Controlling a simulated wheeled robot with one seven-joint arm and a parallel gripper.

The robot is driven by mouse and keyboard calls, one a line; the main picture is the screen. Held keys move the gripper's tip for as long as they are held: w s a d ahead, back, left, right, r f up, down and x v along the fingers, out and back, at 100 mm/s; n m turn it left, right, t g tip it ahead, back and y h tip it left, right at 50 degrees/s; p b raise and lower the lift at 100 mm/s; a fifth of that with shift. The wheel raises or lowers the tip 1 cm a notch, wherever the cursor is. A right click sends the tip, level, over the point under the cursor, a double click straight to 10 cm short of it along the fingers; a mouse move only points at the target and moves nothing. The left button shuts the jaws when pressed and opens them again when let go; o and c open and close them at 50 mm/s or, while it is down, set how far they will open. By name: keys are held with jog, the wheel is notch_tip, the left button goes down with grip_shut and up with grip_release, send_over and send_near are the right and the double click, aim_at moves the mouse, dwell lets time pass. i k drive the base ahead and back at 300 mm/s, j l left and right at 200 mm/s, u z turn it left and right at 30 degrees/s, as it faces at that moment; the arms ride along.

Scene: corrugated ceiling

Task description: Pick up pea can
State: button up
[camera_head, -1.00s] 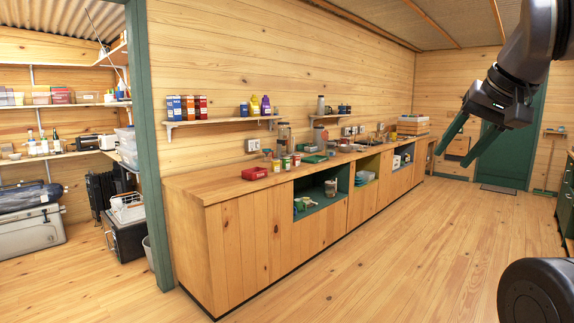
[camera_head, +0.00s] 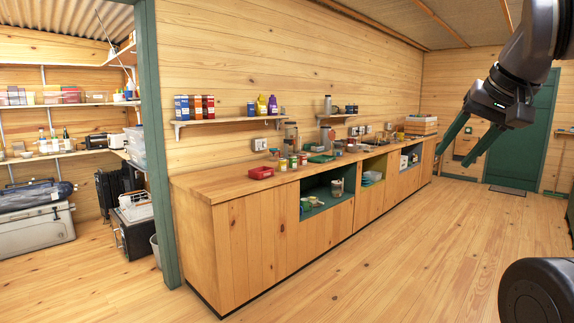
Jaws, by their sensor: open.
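Several small cans stand upright on the wooden counter (camera_head: 222,189), near its front edge. One is a can with a red and pale label (camera_head: 283,164), with a greenish can (camera_head: 293,161) and a reddish can (camera_head: 303,159) to its right. They are too small for me to read which is the pea can. My gripper (camera_head: 453,157) hangs in the air at the upper right, its two green fingers spread and empty. It appears well apart from the cans and the counter.
A red box (camera_head: 261,172) sits left of the cans, with jars behind them. Wall shelves (camera_head: 225,121) hang above the counter. Open niches (camera_head: 325,198) in its front hold small items. A green door post (camera_head: 164,150) stands at left. The floor (camera_head: 400,260) in front is clear.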

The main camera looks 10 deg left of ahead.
aim_at(293, 159)
jog(key=i+u, duration=0.25)
jog(key=i, duration=0.7)
jog(key=i+j+z, duration=0.1)
jog(key=i, duration=2.65)
jog(key=i+j+z, duration=0.2)
jog(key=i+z, duration=0.2)
jog(key=i, duration=0.2)
